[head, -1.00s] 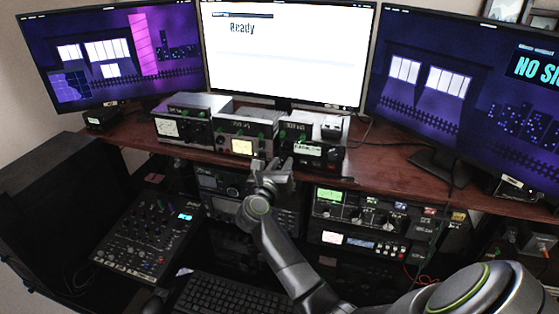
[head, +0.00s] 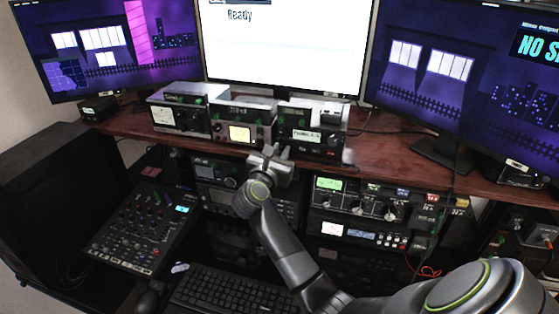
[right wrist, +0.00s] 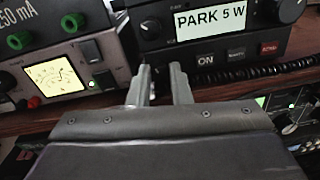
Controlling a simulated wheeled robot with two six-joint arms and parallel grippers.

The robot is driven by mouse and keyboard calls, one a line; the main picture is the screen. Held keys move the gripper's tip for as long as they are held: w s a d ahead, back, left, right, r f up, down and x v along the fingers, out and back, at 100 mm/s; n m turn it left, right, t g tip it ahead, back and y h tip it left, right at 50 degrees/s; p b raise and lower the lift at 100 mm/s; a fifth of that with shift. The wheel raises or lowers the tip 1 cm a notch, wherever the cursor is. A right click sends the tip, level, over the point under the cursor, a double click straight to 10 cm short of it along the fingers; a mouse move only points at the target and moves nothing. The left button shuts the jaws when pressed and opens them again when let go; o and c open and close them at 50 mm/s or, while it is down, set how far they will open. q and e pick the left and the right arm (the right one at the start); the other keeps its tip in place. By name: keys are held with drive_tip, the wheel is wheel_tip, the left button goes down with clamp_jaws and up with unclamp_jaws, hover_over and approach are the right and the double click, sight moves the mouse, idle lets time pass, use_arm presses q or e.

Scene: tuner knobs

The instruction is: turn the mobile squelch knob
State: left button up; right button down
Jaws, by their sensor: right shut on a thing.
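The mobile radio (head: 316,135) is the dark box at the right end of the row on the desk. In the right wrist view its display (right wrist: 211,19) reads PARK 5 W. A small dark knob (right wrist: 150,28) sits left of that display; I cannot read its label. My right gripper (head: 275,152) is in front of the desk edge, below and left of the radio. In the right wrist view its fingers (right wrist: 162,75) point toward the radio's lower left, a narrow gap between them. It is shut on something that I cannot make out. My left gripper is out of view.
A meter unit (right wrist: 60,75) with green and red terminals stands left of the radio. A coiled cord (right wrist: 250,72) runs below the radio. A mixer (head: 145,230), a keyboard (head: 230,291) and rack units (head: 375,205) lie lower. Three monitors stand behind.

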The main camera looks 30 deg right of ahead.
drive_tip(key=shift+m, duration=0.4)
drive_tip(key=c, duration=1.6)
unclamp_jaws()
drive_tip(key=shift+c, duration=0.2)
drive_tip(key=shift+o, duration=0.2)
drive_tip(key=shift+w, duration=0.1)
drive_tip(key=shift+d, duration=0.1)
drive_tip(key=shift+f, duration=0.1)
